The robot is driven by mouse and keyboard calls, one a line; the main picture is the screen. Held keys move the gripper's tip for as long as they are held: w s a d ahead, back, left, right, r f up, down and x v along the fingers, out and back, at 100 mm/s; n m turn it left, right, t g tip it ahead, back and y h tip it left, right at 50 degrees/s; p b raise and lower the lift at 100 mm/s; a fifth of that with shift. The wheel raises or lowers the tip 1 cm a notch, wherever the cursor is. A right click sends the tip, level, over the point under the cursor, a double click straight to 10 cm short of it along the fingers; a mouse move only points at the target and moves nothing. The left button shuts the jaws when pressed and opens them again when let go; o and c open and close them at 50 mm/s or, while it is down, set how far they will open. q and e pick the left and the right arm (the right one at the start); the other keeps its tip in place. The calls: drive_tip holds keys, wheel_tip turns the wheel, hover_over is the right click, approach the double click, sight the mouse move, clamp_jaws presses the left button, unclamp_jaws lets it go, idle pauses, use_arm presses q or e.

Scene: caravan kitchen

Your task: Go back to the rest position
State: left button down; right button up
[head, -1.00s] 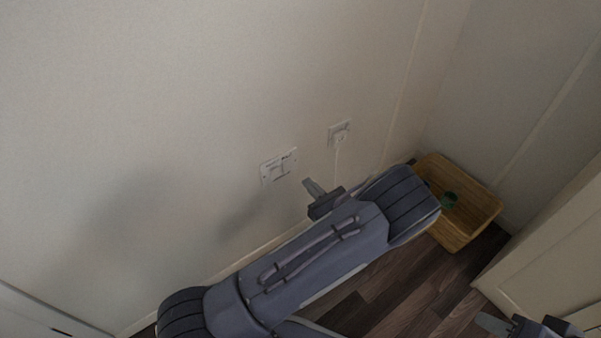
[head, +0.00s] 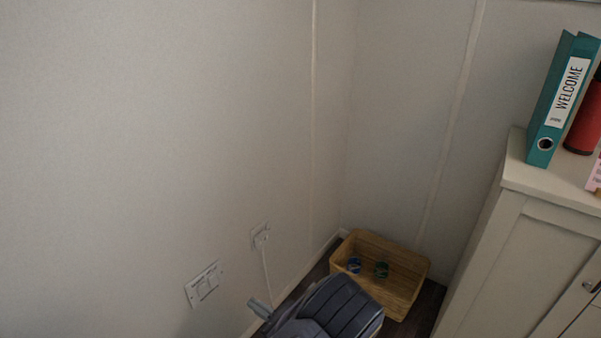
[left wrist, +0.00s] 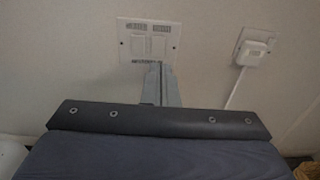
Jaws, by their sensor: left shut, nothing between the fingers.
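My left gripper (head: 260,307) shows at the bottom of the head view, its grey fingertips in front of the wall, just right of and below the switch plate. In the left wrist view its fingers (left wrist: 154,82) are together and empty, pointing at the wall below the switch plate. I cannot tell how far the tips are from the wall. My right gripper is not in view.
On the wall are a switch plate (head: 204,285) and a socket with a plug (head: 260,237) and hanging cord. A wooden basket (head: 410,268) with two small cans stands in the corner. A cream cabinet (head: 490,270) at right bears a teal binder (head: 561,95) and red cylinder (head: 588,120).

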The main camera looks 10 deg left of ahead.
use_arm(q)
drive_tip(key=s+a+r+n+g+h, duration=0.7)
drive_tip(key=s+a+n+g+h, duration=0.15)
drive_tip(key=s+n+g, duration=0.35)
drive_tip(key=s+d+r+n+t+h, duration=0.4)
drive_tip(key=s+r+n+t+h, duration=0.5)
drive_tip(key=s+r+n+h, duration=0.4)
wheel_tip(320, 180, up, 31)
drive_tip(key=y+p, duration=0.2)
drive_tip(key=p, duration=3)
drive_tip(key=shift+w+r+n, duration=0.15)
drive_tip(key=shift+w+n, duration=0.15)
drive_tip(key=shift+w, duration=0.05)
drive_tip(key=shift+a, duration=0.15)
